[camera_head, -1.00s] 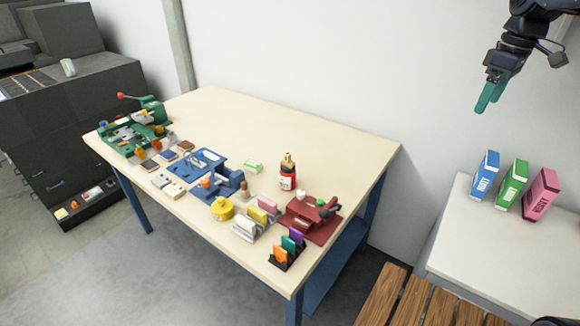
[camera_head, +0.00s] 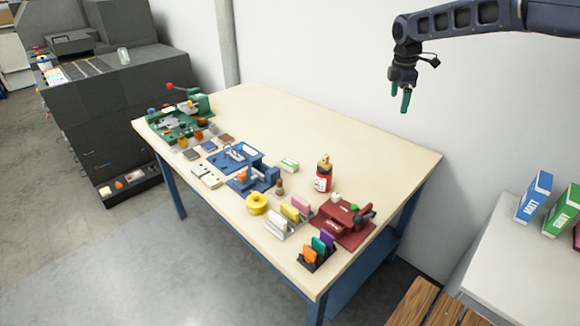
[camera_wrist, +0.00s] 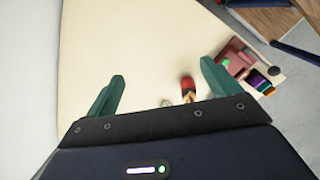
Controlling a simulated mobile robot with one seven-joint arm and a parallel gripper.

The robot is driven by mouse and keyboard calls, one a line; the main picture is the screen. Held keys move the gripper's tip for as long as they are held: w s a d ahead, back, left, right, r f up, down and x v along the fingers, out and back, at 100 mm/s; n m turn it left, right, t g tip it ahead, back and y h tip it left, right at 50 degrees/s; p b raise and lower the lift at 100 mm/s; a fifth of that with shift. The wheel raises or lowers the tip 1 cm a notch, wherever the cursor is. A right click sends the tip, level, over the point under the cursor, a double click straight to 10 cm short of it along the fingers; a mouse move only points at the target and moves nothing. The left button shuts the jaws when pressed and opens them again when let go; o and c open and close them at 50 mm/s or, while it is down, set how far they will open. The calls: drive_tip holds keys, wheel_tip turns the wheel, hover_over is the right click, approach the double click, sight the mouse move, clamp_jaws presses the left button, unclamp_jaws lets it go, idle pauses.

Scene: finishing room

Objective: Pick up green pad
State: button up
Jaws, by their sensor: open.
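A black holder (camera_head: 318,262) near the table's front right corner holds upright orange, teal-green (camera_head: 319,246) and purple flat pieces. A small green-and-white block (camera_head: 289,164) lies flat in the middle of the table. I cannot tell for certain which of these is the green pad. My gripper (camera_head: 400,98) is open and empty, raised high above the table's back right, well apart from both. In the wrist view its two green fingers (camera_wrist: 162,88) stand wide apart over the tabletop, with the colored pieces (camera_wrist: 260,82) at the right.
A yellow round item (camera_head: 256,204), blue tools (camera_head: 253,180) and a green machine (camera_head: 180,118) crowd the front and left. The back of the table (camera_head: 300,125) is clear.

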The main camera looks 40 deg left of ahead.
drive_tip(key=s+a+f+n, duration=0.2)
drive_tip(key=s+a+f, duration=0.15)
drive_tip(key=a, duration=0.25)
drive_tip(key=s+a+f+n+t, duration=0.1)
drive_tip(key=s+a+f, duration=0.1)
drive_tip(key=a+f, duration=0.3)
drive_tip(key=s+a+f+n, duration=0.2)
drive_tip(key=a, duration=0.4)
drive_tip(key=n+t, duration=0.2)
drive_tip(key=n, duration=0.4)
approach(289, 163)
drive_tip(key=shift+y, duration=0.3)
drive_tip(key=x, duration=0.9)
drive_tip(key=shift+w+d+f, duration=0.15)
drive_tip(key=shift+d, duration=0.05)
drive_tip(key=shift+c, duration=0.4)
drive_tip(key=c, duration=1)
